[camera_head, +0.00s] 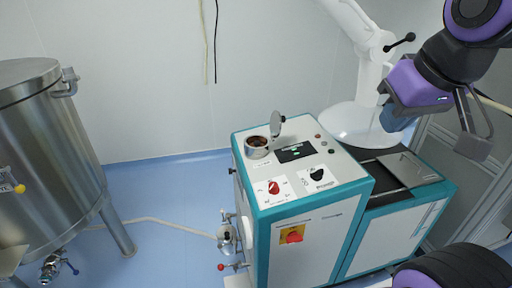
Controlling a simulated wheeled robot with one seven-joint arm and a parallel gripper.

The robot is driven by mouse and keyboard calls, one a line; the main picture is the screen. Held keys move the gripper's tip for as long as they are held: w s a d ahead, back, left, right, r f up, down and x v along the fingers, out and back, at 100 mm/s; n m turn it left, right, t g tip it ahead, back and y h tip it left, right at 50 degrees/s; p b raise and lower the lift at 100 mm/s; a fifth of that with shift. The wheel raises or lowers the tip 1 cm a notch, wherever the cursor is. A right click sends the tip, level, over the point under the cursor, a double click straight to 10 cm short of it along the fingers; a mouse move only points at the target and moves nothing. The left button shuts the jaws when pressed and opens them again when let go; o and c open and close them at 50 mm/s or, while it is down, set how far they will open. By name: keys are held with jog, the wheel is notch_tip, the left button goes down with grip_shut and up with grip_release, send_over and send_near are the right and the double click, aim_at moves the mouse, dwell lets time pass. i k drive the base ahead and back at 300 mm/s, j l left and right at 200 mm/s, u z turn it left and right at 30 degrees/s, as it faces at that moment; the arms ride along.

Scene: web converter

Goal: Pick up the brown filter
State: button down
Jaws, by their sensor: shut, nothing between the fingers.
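A small round opening with a metal rim and brown contents (257,142) is on top of the white and teal machine (337,213). It may be the brown filter, but it is too small to tell. A grey round lid (277,119) stands upright beside it. My gripper (398,118) is at the upper right, purple and dark. It is shut and empty, well to the right of the opening and apart from it. The exact shape of its fingertips is hard to make out.
A large steel tank (50,160) stands on the left. A white arm-like fixture with a round white hood (360,124) stands behind the machine. Valves (228,238) stick out at the machine's left. Blue floor (165,190) is mostly clear between tank and machine, with a hose across it.

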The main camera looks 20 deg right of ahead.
aim_at(257, 143)
jog(key=i, duration=0.65)
jog(key=k+j+z, duration=0.1)
jog(key=k+j, duration=0.15)
jog(key=k+j+z, duration=0.1)
jog(key=j, duration=0.3)
jog(key=k+j+z, duration=0.1)
jog(key=j, duration=0.35)
jog(key=k+j+z, duration=0.1)
jog(key=j, duration=0.3)
jog(key=i+j+z, duration=0.2)
jog(key=j, duration=0.35)
jog(key=i+j+z, duration=0.1)
jog(key=i+j, duration=0.4)
jog(key=z, duration=0.05)
